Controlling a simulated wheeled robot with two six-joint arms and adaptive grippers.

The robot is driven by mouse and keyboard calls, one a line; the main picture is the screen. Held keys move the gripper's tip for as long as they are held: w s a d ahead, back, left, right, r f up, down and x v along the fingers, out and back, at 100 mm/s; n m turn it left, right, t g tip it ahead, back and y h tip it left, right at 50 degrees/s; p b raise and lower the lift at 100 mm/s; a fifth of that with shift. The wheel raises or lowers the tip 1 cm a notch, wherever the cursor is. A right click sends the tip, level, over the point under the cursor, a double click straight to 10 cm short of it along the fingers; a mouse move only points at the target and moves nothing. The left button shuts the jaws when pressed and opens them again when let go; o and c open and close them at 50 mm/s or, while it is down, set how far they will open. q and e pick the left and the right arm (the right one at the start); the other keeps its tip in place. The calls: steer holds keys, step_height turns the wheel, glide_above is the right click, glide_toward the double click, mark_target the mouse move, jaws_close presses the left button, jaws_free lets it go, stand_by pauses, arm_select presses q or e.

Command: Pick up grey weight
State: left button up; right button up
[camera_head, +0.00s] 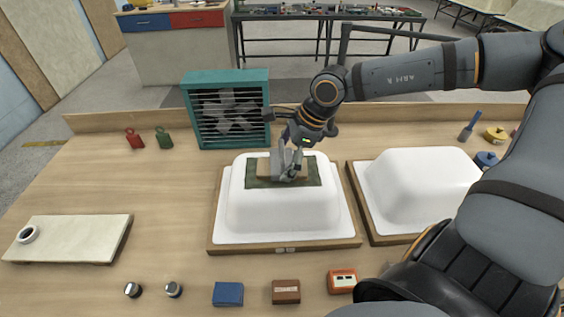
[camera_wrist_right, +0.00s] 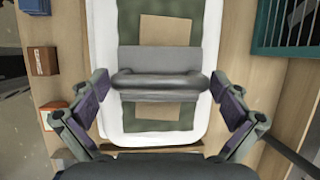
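The grey weight (camera_wrist_right: 158,65) has a flat grey body and a rounded dark bar handle. It lies on a tan board (camera_wrist_right: 165,32) over a dark green cloth (camera_wrist_right: 130,20), on top of the white tub shell (camera_head: 285,218). In the head view the weight (camera_head: 278,160) is partly hidden by my right gripper (camera_head: 291,166). In the wrist view my right gripper (camera_wrist_right: 158,106) is open. Its two fingers are wide apart, left and right of the weight's handle, with a visible gap on each side. My left gripper is not in view.
A second white tub shell (camera_head: 415,185) stands to the right. A teal fan box (camera_head: 228,108) stands behind. Red (camera_head: 135,139) and green (camera_head: 164,138) items, a pale slab (camera_head: 70,238) and several small boxes lie around. The left middle of the table is clear.

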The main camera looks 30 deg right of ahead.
steer(key=c, duration=1.4)
steer(key=shift+c, duration=1)
steer(key=shift+r, duration=0.15)
